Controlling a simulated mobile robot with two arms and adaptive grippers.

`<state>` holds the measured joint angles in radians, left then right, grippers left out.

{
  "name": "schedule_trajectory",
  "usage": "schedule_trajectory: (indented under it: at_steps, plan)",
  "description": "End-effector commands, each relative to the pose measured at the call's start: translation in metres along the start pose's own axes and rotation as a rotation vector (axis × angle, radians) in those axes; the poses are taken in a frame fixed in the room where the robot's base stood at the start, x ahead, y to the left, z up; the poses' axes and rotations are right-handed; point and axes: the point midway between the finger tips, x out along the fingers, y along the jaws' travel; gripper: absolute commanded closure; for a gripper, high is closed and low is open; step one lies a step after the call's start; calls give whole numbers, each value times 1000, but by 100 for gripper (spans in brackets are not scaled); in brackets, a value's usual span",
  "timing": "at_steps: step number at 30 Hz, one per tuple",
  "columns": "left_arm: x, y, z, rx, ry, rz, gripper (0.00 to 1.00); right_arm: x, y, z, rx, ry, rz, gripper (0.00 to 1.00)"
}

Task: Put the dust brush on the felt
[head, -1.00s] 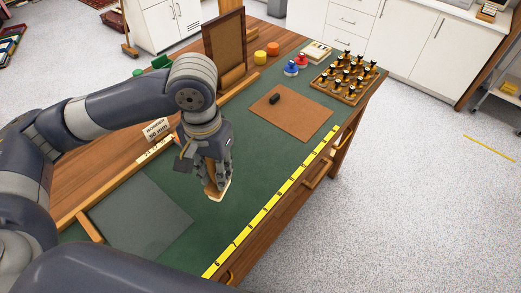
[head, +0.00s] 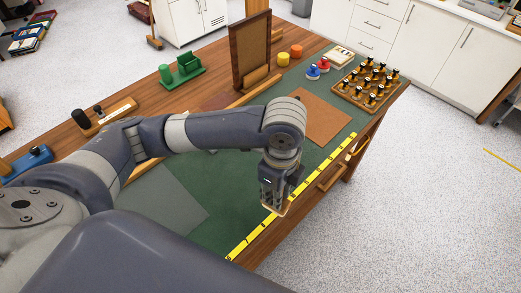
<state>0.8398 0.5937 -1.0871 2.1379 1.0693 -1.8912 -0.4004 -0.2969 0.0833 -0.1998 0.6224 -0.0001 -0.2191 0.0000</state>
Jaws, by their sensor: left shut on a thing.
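My left gripper (head: 273,198) points down near the front edge of the bench and is shut on the dust brush (head: 276,211). Only a pale wooden edge of the brush shows below the fingers. It hangs over or just above the yellow ruler strip; I cannot tell its height. A flat grey square, which looks like the felt (head: 165,205), lies on the green mat (head: 222,222) to the left of the gripper. The visible part of the felt is bare, and my arm hides its far part. My right gripper is not in view.
A yellow ruler (head: 242,245) runs along the bench's front edge. A rack of dark-topped tools (head: 368,87), red and blue pots (head: 318,67), and an upright framed board (head: 250,50) stand at the far end.

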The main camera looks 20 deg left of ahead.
Motion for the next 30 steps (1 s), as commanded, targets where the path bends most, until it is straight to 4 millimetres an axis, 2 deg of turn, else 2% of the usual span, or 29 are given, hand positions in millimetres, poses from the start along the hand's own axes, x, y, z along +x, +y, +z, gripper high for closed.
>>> schedule_trajectory:
  at_steps: [3, 9, 17, 20, 30]
  plan:
    - [3, 1, -11, 186, 3, 1, 100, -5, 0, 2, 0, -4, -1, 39]
    - [10, 3, -25, 447, 5, -1, 100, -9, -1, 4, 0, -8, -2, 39]
    - [13, 1, -29, 589, 4, -2, 100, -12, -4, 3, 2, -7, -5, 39]
    - [13, -12, -20, 591, 1, -1, 100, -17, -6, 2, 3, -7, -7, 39]
    - [20, -82, 28, 589, 2, -2, 100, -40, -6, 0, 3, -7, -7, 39]
